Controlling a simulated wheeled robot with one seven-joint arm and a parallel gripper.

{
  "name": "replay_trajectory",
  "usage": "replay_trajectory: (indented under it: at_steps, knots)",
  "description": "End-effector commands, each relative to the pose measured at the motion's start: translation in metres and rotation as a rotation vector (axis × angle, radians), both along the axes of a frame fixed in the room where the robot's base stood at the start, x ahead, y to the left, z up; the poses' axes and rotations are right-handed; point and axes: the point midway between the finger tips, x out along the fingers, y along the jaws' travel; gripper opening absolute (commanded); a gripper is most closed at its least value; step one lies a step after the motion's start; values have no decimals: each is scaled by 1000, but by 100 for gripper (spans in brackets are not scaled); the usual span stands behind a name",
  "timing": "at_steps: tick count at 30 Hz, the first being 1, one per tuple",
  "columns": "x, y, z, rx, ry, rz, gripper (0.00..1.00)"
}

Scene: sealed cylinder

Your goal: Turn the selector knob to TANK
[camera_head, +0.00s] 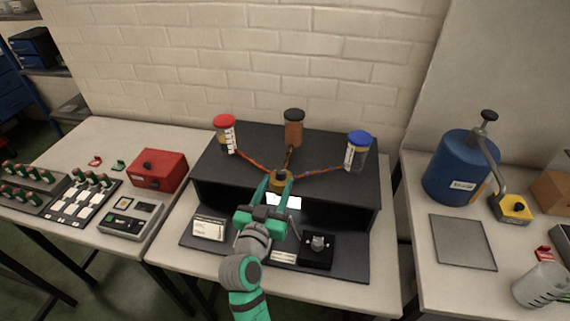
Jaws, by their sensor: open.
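A yellow-brass fitting (281,177), dark on top, sits at the front edge of the raised black shelf, where three hoses meet. My gripper (280,182) is open, with its green fingers on either side of this fitting. I cannot tell whether they touch it. No TANK marking is readable, and I cannot tell for sure which part is the selector knob. A silver knob (318,243) stands on a black plate to the lower right of my gripper. A yellow box (513,209) with a dark knob stands beside the blue tank (459,166) on the right table.
A label stand (208,228) is left of my arm. A red box (159,170) is on the left table.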

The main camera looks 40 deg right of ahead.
Motion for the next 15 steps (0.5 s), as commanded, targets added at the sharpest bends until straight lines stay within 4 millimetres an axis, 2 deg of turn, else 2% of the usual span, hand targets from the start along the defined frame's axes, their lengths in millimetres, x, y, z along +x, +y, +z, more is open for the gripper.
replay_trajectory:
  at_steps: [9,15]
  knots:
    - [34,-44,1,-1,-1,2,42]
    - [50,-66,1,-1,-1,2,42]
